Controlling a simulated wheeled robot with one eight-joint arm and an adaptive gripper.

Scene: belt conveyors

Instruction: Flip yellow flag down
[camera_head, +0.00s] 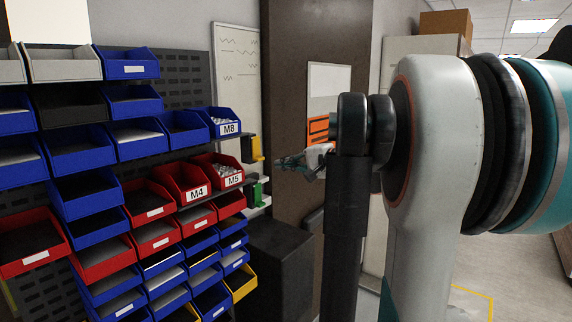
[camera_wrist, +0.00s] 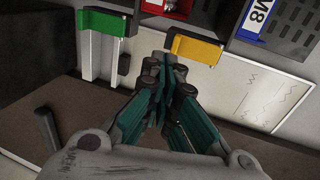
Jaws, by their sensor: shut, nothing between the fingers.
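The yellow flag (camera_head: 257,149) sits on a dark mount at the right end of the blue and red bin rack in the head view. In the wrist view the yellow flag (camera_wrist: 196,48) is an angled piece just right of my fingertips. My gripper (camera_head: 284,162) is to the right of the flag in the head view. In the wrist view my gripper (camera_wrist: 156,62) has its fingertips together and empty, close to the flag's left end. I cannot tell whether they touch it.
A green flag (camera_head: 258,194) is below the yellow one; it also shows in the wrist view (camera_wrist: 101,22). A red bin (camera_head: 225,173) labelled M5 and a blue bin (camera_head: 226,128) labelled M8 are close by. A whiteboard (camera_head: 236,72) stands behind.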

